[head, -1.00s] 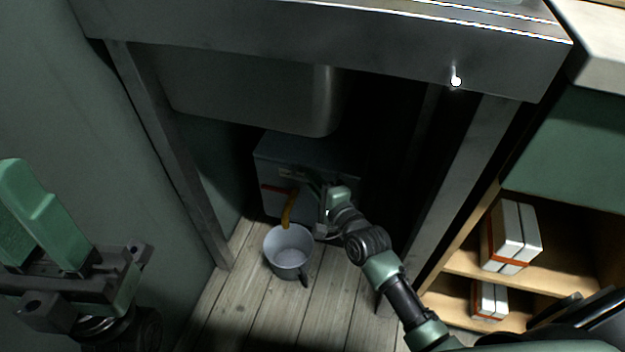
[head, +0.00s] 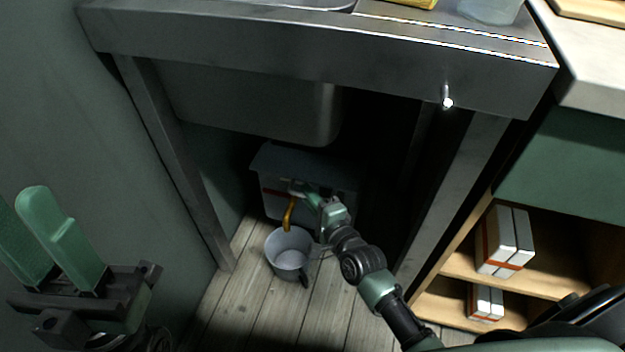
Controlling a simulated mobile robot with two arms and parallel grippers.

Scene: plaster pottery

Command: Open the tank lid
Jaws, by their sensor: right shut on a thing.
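The tank (head: 272,200) is a grey box under the sink, with a red stripe and a bent yellow spout (head: 289,212) on its front. Its grey lid (head: 300,165) covers the top; I cannot tell whether it is raised at all. My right gripper (head: 303,189) is at the tank's upper front, just below the lid's front edge. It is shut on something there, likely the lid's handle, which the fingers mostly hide. My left gripper (head: 32,225) is at the far left, away from the tank, with its green fingers apart and empty.
A grey bucket (head: 291,265) stands on the wooden floor under the spout, close to my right arm. The sink basin (head: 250,105) hangs low above the tank. Metal legs (head: 172,160) flank the opening. Shelves with white boxes (head: 505,241) are at right.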

